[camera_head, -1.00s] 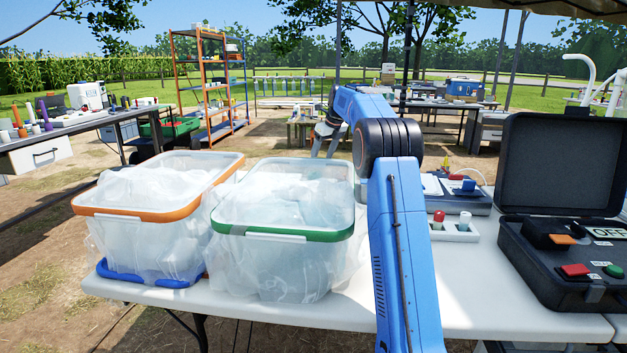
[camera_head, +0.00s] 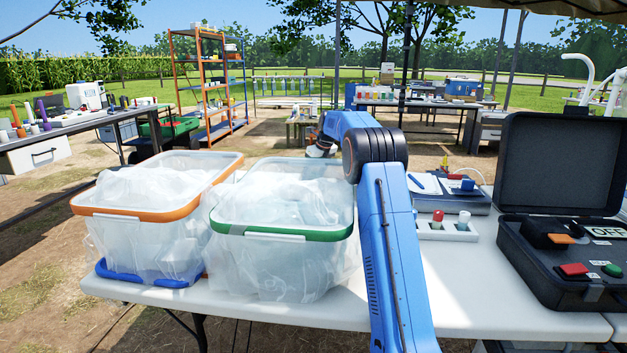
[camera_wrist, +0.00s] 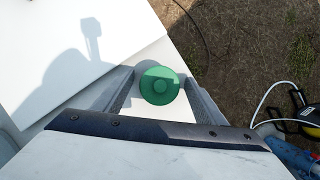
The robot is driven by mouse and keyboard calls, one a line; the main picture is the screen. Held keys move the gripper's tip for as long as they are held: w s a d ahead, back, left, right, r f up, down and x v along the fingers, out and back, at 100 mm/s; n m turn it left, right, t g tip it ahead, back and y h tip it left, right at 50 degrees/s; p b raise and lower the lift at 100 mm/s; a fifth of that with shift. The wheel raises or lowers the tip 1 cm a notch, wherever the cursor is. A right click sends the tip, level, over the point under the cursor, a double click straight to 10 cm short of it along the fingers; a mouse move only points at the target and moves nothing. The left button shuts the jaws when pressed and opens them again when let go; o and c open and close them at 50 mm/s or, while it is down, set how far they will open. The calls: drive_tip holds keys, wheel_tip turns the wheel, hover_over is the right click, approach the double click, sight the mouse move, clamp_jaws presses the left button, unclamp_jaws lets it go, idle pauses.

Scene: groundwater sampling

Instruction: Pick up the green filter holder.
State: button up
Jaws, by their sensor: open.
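The green filter holder (camera_wrist: 160,85) shows in the wrist view as a round green disc with a raised centre. It lies between the two grey fingers of my gripper (camera_wrist: 157,80), which are apart. A gap shows on its left side; on its right the finger is close, and I cannot tell whether it touches. What stands under the holder is hidden. In the head view my arm reaches away past the green-rimmed bin, and the fingers and green holder cannot be made out there.
A white surface (camera_wrist: 60,30) with my arm's shadow borders bare ground (camera_wrist: 250,50). In the head view, a green-rimmed bin (camera_head: 285,235) and orange-rimmed bin (camera_head: 150,216) stand left of my arm. A white rack (camera_head: 445,232) and open black case (camera_head: 565,270) are right.

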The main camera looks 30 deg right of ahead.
drive_tip(key=c, duration=1.1)
drive_tip(key=shift+r, duration=0.1)
drive_tip(key=shift+c, duration=0.2)
